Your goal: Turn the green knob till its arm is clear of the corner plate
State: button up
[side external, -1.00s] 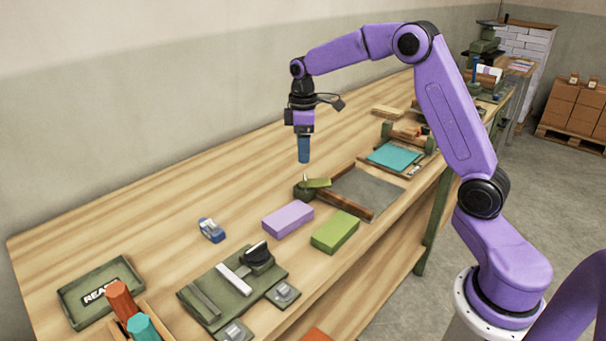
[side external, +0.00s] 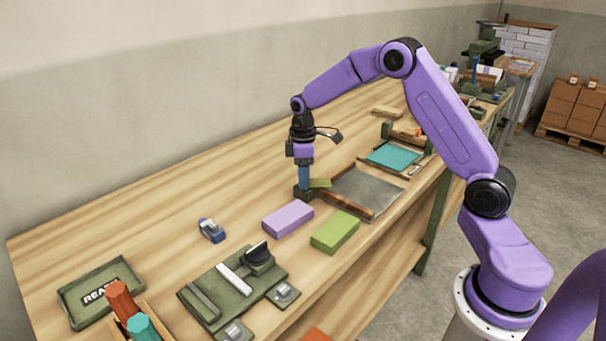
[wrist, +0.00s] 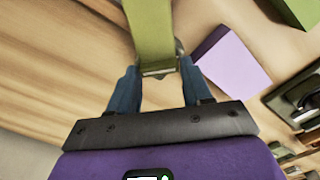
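The green knob (side external: 304,193) is a dark green block at the near-left corner of a wood-edged grey panel (side external: 366,187). Its flat, lighter green arm (side external: 321,183) points right, over the frame's corner; it also shows in the wrist view (wrist: 151,30). I cannot make out the corner plate separately; the arm or gripper may hide it. My gripper (side external: 304,189) points straight down at the knob. In the wrist view my gripper's blue fingers (wrist: 158,72) stand apart on either side of the arm's near end. Contact with the knob is not clear.
A lilac block (side external: 288,218) and a green block (side external: 335,232) lie just in front of the panel. A blue tape dispenser (side external: 212,230) and a green fixture (side external: 235,287) are nearer left. The bench (side external: 215,175) behind my gripper is clear.

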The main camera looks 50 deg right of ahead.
grip_shut()
jog(key=shift+n, duration=0.3)
jog(key=n, duration=0.3)
jog(key=shift+s+a+n, duration=0.1)
jog(key=shift+n, duration=0.2)
jog(key=n, duration=0.4)
jog(key=shift+s+n, duration=0.1)
jog(key=shift+n, duration=0.2)
jog(key=n, duration=0.4)
jog(key=shift+s+n, duration=0.1)
jog(key=shift+n, duration=0.2)
jog(key=shift+s+n, duration=0.1)
jog(key=shift+n, duration=2.1)
jog(key=o, duration=0.5)
grip_release()
